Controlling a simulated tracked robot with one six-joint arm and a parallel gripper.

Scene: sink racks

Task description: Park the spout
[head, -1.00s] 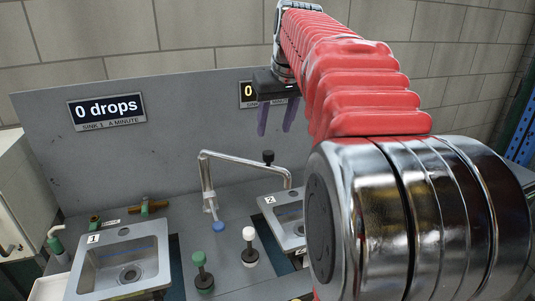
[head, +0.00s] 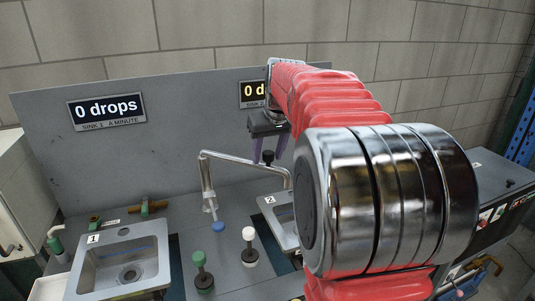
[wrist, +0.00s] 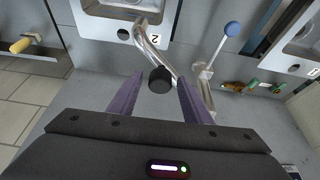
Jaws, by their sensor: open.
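The silver spout (head: 240,158) is a bent pipe on an upright between the two sinks. Its arm reaches right to sink 2 (head: 272,207). In the wrist view the spout (wrist: 148,45) ends over the sink marked 2 (wrist: 112,22). A black knob (wrist: 159,82) stands up from the spout. My gripper (wrist: 159,78) is open, with its purple fingers on either side of the knob and gaps showing. In the head view my gripper (head: 268,158) is over the spout's right part, and the knob is largely hidden there.
Sink 1 (head: 122,262) is at the left. A grey back panel (head: 190,100) carries the sink 1 display reading 0 drops (head: 107,109).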

